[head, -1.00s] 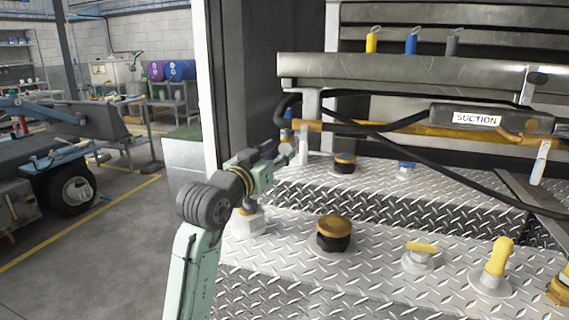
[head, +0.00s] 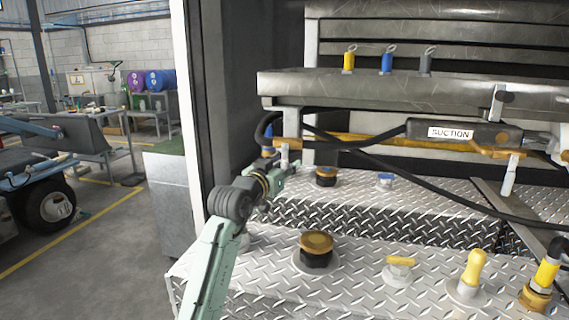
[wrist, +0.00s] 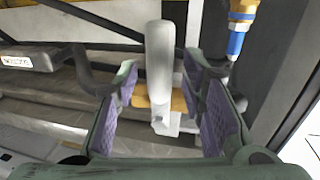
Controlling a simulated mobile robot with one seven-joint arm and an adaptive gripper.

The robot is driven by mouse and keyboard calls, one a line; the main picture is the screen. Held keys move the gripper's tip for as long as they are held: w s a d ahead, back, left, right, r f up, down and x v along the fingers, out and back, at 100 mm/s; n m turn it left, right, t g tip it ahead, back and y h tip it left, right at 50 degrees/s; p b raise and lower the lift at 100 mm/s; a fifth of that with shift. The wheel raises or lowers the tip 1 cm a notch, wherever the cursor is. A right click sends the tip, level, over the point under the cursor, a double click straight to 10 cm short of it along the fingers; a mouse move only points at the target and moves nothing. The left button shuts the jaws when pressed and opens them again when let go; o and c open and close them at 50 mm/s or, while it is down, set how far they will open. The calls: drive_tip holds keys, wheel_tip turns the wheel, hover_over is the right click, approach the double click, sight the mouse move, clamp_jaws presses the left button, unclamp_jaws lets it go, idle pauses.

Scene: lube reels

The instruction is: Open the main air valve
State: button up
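A white lever handle (wrist: 160,62) on a yellow-brown valve body (wrist: 150,101) stands between my gripper's fingers in the wrist view. I take it for the main air valve, though no label on it shows. My gripper (wrist: 168,100) is open, with a purple-padded finger on each side of the handle and a visible gap on both sides. In the head view my gripper (head: 276,166) is at the left end of the yellow pipe, beside the white handle (head: 284,155), which it partly hides.
A yellow and blue fitting (wrist: 236,30) hangs close to the right finger. Black hoses and a reel bar marked SUCTION (head: 450,132) lie to the right. A black-and-yellow knob (head: 316,248) and other fittings stand on the diamond-plate deck (head: 360,275). The cabinet's side wall is at left.

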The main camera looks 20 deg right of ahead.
clamp_jaws()
idle(0.4)
idle(0.4)
